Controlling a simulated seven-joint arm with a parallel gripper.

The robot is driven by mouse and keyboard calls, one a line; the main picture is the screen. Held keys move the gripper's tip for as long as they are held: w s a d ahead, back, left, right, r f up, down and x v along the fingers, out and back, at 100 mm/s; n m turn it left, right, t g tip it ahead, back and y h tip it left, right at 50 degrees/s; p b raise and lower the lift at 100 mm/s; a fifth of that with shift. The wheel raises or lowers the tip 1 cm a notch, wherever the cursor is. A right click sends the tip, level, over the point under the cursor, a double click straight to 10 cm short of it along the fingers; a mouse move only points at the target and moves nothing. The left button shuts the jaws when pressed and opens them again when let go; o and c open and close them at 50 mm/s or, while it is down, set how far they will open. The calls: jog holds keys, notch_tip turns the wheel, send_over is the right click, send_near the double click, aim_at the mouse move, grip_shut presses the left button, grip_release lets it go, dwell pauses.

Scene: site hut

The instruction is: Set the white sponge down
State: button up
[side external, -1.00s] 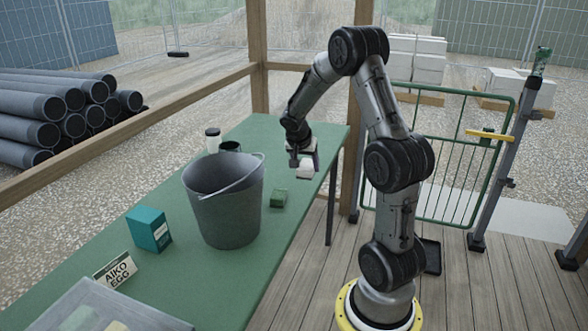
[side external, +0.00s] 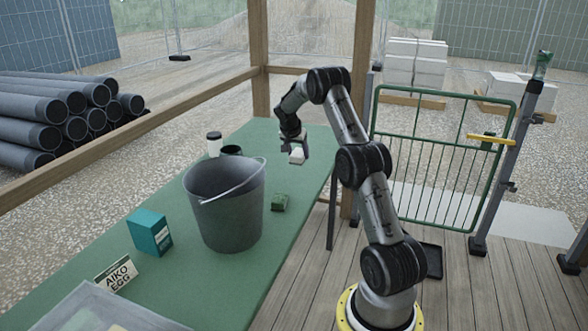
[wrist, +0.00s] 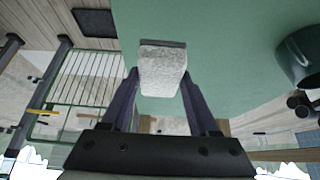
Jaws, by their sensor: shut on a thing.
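The white sponge (side external: 297,156) is at the far right part of the green table (side external: 265,225), held in my gripper (side external: 296,149). In the wrist view the sponge (wrist: 162,72) is a pale speckled block with a dark strip along its far edge. My gripper (wrist: 161,90) is shut on it, one dark finger on each side. The table fills the background behind the sponge there. I cannot tell whether the sponge touches the tabletop or hangs just above it.
A grey bucket (side external: 225,215) stands mid-table, with a green block (side external: 280,202) to its right. A dark mug (side external: 231,150) and a white jar with a dark lid (side external: 214,145) stand behind it. A teal box (side external: 149,232) and a lettered sign (side external: 115,273) are nearer.

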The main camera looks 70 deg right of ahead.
jog(key=w+d+f, duration=0.1)
jog(key=f, duration=0.1)
jog(key=w+d+f, duration=0.1)
jog(key=d+f, duration=0.1)
jog(key=w+d+f, duration=0.1)
jog(key=f, duration=0.1)
jog(key=shift+w+d+f, duration=0.15)
jog(key=shift+d+f, duration=0.1)
jog(key=shift+d, duration=0.1)
jog(key=shift+f, duration=1.4)
jog(key=shift+f, duration=0.15)
jog(key=o, duration=1.3)
jog(key=shift+a, duration=0.1)
